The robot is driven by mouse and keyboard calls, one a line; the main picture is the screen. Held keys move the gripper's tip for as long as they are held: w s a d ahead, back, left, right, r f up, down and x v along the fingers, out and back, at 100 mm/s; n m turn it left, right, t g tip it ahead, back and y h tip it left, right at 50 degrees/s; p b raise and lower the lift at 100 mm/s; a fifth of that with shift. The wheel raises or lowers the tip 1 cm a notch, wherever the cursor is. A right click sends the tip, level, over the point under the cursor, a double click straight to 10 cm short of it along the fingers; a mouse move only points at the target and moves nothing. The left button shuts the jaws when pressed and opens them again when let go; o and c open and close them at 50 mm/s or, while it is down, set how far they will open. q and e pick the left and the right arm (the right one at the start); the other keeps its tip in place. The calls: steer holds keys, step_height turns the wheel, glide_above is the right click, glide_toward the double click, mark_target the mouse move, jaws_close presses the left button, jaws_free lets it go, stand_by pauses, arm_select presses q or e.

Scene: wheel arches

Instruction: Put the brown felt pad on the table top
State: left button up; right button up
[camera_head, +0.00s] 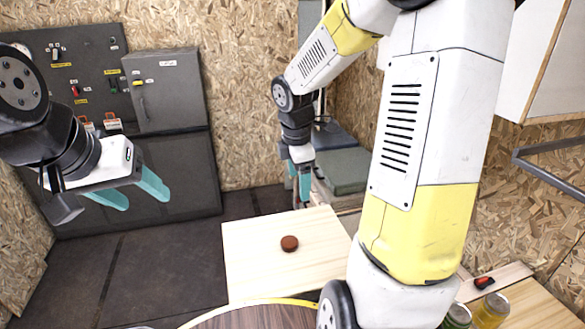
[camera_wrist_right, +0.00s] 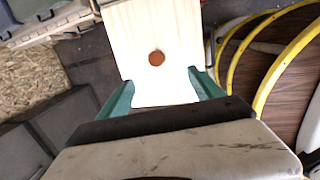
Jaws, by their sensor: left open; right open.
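The brown felt pad (camera_head: 289,243) is a small round disc lying flat on the pale wooden table top (camera_head: 250,265). It also shows in the right wrist view (camera_wrist_right: 156,58), on the pale table top (camera_wrist_right: 180,25), between and beyond the finger lines. My right gripper (camera_head: 302,185) is open and empty, past the table top's far edge in the head view. It also shows in the wrist view (camera_wrist_right: 160,80) with both teal fingers apart. My left gripper (camera_head: 140,192) is open and empty, in the air at the left, far from the pad.
A round dark wooden surface with a yellow rim (camera_head: 255,317) is at the bottom. Jars (camera_head: 490,311) and a red-and-black item (camera_head: 484,282) are at lower right. Grey cabinets (camera_head: 165,90) stand at back left. My right arm hides part of the right side.

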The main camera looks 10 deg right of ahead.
steer(key=s+a+r+m+t+y, duration=0.1)
steer(key=s+r+m+t, duration=0.1)
steer(key=s+r+m, duration=0.4)
steer(key=s+a+r+m+t+y, duration=0.2)
steer(key=s+r+m, duration=0.5)
steer(key=s+m, duration=0.4)
steer(key=shift+m, duration=0.5)
steer(key=shift+s, duration=0.1)
